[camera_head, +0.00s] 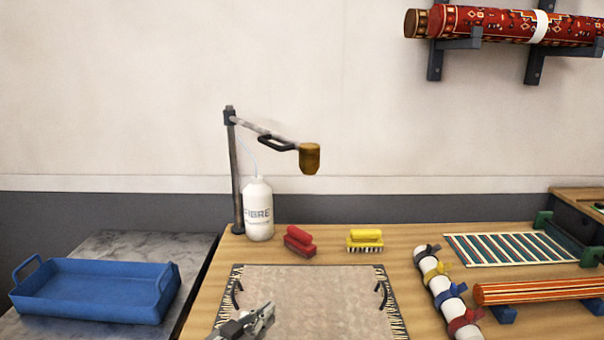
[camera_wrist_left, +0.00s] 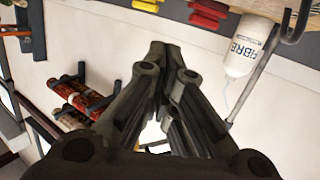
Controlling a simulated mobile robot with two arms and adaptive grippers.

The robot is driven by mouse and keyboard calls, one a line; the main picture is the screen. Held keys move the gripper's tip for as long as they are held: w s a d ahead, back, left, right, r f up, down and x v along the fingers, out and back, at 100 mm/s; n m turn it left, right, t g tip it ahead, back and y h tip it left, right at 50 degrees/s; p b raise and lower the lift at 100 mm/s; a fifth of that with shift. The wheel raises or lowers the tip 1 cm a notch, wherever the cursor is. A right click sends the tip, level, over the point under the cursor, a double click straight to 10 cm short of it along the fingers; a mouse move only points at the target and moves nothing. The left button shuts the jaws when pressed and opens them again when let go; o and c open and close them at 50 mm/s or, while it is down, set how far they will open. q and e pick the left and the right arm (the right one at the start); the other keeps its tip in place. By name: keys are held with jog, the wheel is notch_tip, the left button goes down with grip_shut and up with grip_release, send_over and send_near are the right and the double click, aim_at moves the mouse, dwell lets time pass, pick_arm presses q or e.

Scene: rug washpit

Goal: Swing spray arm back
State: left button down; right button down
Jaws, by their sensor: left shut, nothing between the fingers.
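The spray arm (camera_head: 262,129) reaches from the top of a dark upright post (camera_head: 236,175) toward the right and ends in a brown-gold spray head (camera_head: 309,158). The spray head hangs in the air above the back of the bench, above and between the red and yellow brushes. My left gripper (camera_head: 268,314) is low over the front of the beige rug, well below and in front of the spray arm. Its fingers are shut and empty; they fill the middle of the left wrist view (camera_wrist_left: 172,60). My right gripper is not in view.
A white FIBRE bottle (camera_head: 258,210) stands beside the post. A red brush (camera_head: 299,241) and a yellow brush (camera_head: 364,240) lie behind the rug (camera_head: 320,300). A blue tray (camera_head: 95,292) is at left; rolled rugs (camera_head: 500,25) hang on wall brackets. Air around the spray head is clear.

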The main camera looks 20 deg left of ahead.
aim_at(302, 169)
pick_arm(q)
jog(key=w+a+r+m+t+h, duration=0.1)
jog(key=r+t+h, duration=0.1)
jog(key=r, duration=0.8)
jog(key=w+a+r+m+t+h, duration=0.1)
jog(key=r+h, duration=0.4)
jog(key=r, duration=0.6)
jog(key=shift+w+a+r+m+t, duration=0.15)
jog(key=shift+w+a+m+t, duration=0.15)
jog(key=shift+a+m+t, duration=0.5)
jog(key=shift+w+d, duration=0.1)
jog(key=shift+d, duration=0.05)
jog(key=p+x, duration=0.6)
jog(key=x, duration=0.7)
jog(key=shift+w+d+r, duration=0.15)
jog(key=shift+w+r, duration=0.1)
jog(key=shift+r, duration=0.05)
jog(key=shift+w+d+f+n, duration=0.1)
jog(key=shift+w+n, duration=0.05)
jog(key=shift+n, duration=0.15)
